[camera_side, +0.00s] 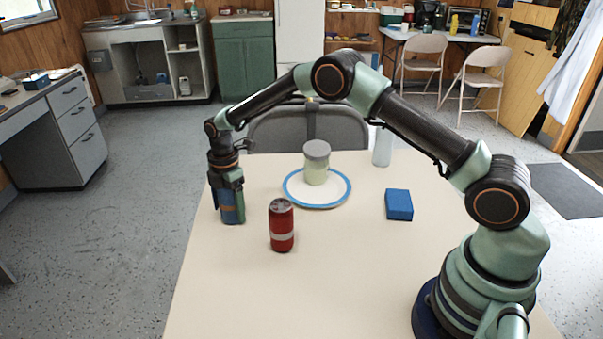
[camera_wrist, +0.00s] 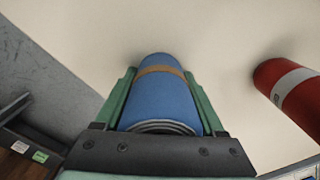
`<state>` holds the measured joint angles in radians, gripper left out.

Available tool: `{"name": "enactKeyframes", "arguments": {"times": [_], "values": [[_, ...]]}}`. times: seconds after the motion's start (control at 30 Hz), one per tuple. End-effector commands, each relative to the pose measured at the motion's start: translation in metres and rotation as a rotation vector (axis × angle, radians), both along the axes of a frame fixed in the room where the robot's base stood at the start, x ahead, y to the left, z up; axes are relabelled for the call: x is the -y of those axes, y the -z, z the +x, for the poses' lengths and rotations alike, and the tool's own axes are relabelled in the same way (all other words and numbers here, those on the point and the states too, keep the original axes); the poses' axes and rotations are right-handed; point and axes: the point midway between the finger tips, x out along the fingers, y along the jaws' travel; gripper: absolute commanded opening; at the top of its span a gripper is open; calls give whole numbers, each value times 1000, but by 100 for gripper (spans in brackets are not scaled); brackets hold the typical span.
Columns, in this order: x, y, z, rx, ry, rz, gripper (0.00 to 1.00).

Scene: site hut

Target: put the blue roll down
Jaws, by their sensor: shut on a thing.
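The blue roll (camera_side: 231,208) is upright at the left edge of the table, with a brown band around it. It also shows in the wrist view (camera_wrist: 162,100), between the green fingers. My gripper (camera_side: 228,190) points down and is shut on the roll; in the wrist view its fingers (camera_wrist: 160,105) press on both sides of it. The roll's lower end is at or very close to the tabletop; I cannot tell whether it touches.
A red can (camera_side: 282,228) stands just right of the roll, also in the wrist view (camera_wrist: 292,92). A blue-rimmed plate (camera_side: 290,190) holds a grey-lidded jar (camera_side: 316,165). A blue block (camera_side: 399,205) and a clear bottle (camera_side: 382,147) are farther right. The table's front (camera_side: 330,290) is clear.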

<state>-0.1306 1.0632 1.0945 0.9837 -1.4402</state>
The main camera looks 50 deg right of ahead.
Motion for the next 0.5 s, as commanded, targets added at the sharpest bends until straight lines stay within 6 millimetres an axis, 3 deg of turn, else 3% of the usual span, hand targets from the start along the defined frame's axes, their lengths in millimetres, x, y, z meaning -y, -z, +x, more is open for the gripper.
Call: {"name": "enactKeyframes", "arguments": {"times": [0.1,0.13,0.17,0.2,0.5], "values": [[0,3,0,0,0,0,9],[0,3,0,0,0,0,83],[0,3,0,0,0,0,94],[0,2,0,0,0,0,100],[0,-1,0,1,0,0,100]]}}
